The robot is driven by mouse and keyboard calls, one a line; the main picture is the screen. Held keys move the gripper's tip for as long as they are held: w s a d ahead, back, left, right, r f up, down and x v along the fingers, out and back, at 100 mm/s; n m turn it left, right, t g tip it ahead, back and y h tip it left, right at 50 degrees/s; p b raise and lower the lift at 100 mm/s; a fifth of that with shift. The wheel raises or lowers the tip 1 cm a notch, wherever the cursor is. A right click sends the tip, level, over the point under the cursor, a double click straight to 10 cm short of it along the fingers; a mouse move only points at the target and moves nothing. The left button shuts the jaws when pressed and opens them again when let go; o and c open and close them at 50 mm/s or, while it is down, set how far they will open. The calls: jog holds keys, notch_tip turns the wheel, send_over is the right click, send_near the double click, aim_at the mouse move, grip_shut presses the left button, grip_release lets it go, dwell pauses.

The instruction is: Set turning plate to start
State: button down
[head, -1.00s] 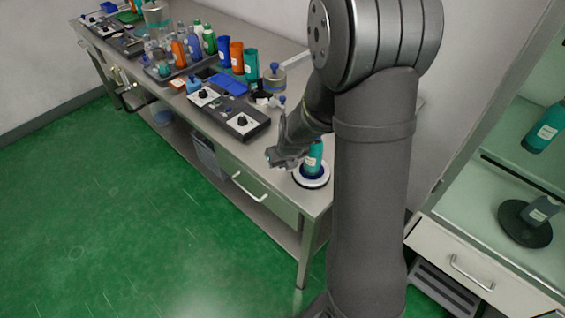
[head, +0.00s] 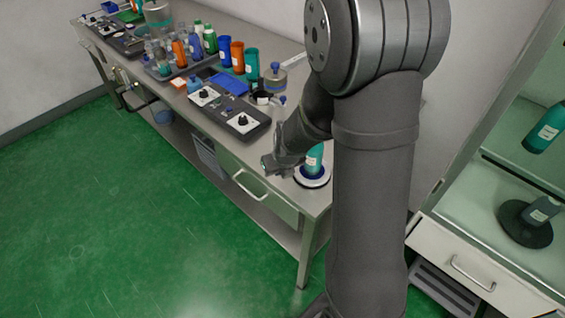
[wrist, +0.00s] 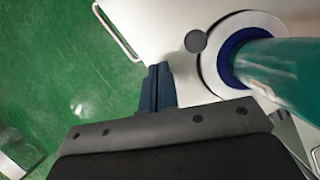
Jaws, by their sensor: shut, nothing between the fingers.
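The turning plate (head: 314,184) is a round white disc with a dark blue ring, at the table's near right corner. It also shows in the wrist view (wrist: 210,62). A teal bottle (head: 315,158) stands upright on it and covers much of the ring in the wrist view (wrist: 285,70). A small grey round knob (wrist: 195,41) lies just left of the disc's rim. My gripper (head: 268,164) is shut and empty, left of the plate near the table's front edge. In the wrist view its fingers (wrist: 158,82) are together, apart from the knob and the disc.
A dark control panel with two dials (head: 231,112) lies farther along the table. Several bottles, cups and a blue tray (head: 229,84) stand behind it. A drawer handle (head: 249,187) sticks out below the front edge. A glass-fronted cabinet (head: 520,165) is on the right.

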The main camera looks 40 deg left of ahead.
jog(key=s+d+r, duration=0.2)
jog(key=s+r, duration=0.2)
jog(key=r, duration=0.5)
jog(key=d+f+n+t+y, duration=0.35)
jog(key=d+n, duration=0.55)
jog(key=n, duration=0.6)
jog(key=shift+t, duration=0.25)
jog(key=x, duration=1)
jog(key=shift+s, duration=0.15)
jog(key=shift+w+a+r, duration=0.15)
jog(key=shift+w+a, duration=0.65)
jog(key=shift+a, duration=0.2)
jog(key=shift+w+a, duration=0.4)
jog(key=shift+a, duration=0.1)
